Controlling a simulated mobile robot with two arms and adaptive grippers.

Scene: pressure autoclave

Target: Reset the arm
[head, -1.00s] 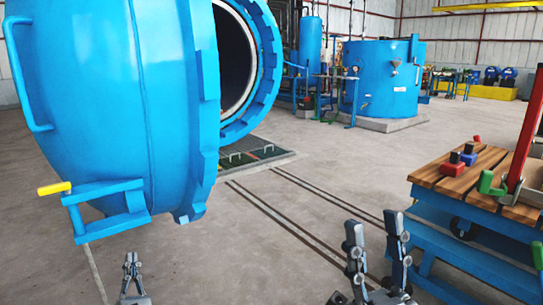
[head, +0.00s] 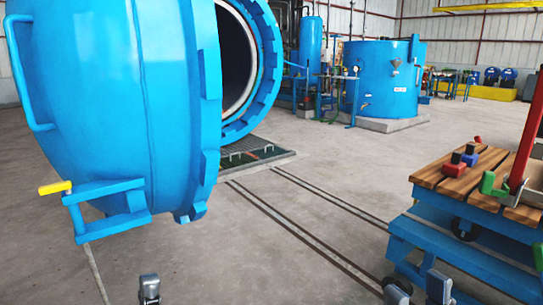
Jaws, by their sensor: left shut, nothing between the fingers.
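My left gripper (head: 149,289) shows only its fingertips at the bottom edge, left of centre. The fingertips are together, with nothing seen between them. My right gripper (head: 418,291) shows only its two fingertips at the bottom edge, right of centre. Its tips are apart with nothing seen between them. Both grippers are mostly hidden below the picture and touch nothing in view.
The blue autoclave door (head: 120,100) hangs open at the left, with a yellow-ended handle (head: 56,188). The autoclave opening (head: 236,60) is behind it. A blue cart (head: 455,262) with a wooden top (head: 436,174) stands at the right. The middle floor is clear, with rails (head: 300,235).

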